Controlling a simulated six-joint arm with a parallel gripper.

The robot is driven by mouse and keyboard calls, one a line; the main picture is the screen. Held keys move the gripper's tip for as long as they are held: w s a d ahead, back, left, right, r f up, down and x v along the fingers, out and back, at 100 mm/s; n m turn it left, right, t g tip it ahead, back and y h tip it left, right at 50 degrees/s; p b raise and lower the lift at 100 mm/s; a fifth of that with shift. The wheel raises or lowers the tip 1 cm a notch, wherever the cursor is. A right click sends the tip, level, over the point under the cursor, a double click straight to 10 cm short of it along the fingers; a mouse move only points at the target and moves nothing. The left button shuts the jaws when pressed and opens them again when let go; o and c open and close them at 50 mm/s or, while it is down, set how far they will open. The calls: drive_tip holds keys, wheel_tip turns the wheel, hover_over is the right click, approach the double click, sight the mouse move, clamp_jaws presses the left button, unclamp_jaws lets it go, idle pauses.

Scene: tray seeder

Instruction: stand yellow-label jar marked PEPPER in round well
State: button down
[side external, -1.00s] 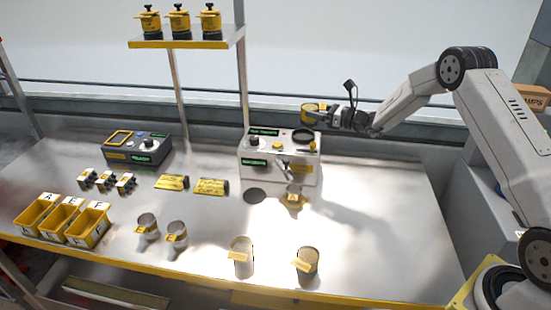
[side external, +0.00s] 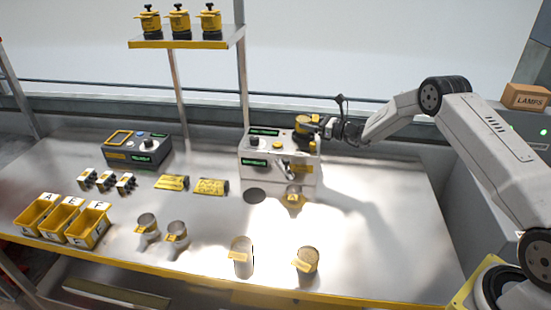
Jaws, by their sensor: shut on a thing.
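A yellow-label jar (side external: 307,120) is held in my gripper (side external: 322,128), which is shut on it at the jar's right side. The print on its label is too small to read here. The jar is roughly upright over the right part of the white machine's top (side external: 252,150), where the dark round well lies. The jar and gripper largely hide the well, so I cannot tell whether the jar's bottom is in it or just above it.
Several jars stand on the table, including one at the front right (side external: 307,262) and one at the front middle (side external: 241,250). Yellow bins (side external: 40,215) stand at left, and a dark control box (side external: 145,150) stands behind. A shelf (side external: 180,44) holds yellow pots. The table's right side is clear.

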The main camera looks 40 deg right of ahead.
drive_tip(key=shift+f, duration=0.55)
unclamp_jaws()
drive_tip(key=shift+f, duration=0.15)
drive_tip(key=v, duration=1.2)
idle(0.5)
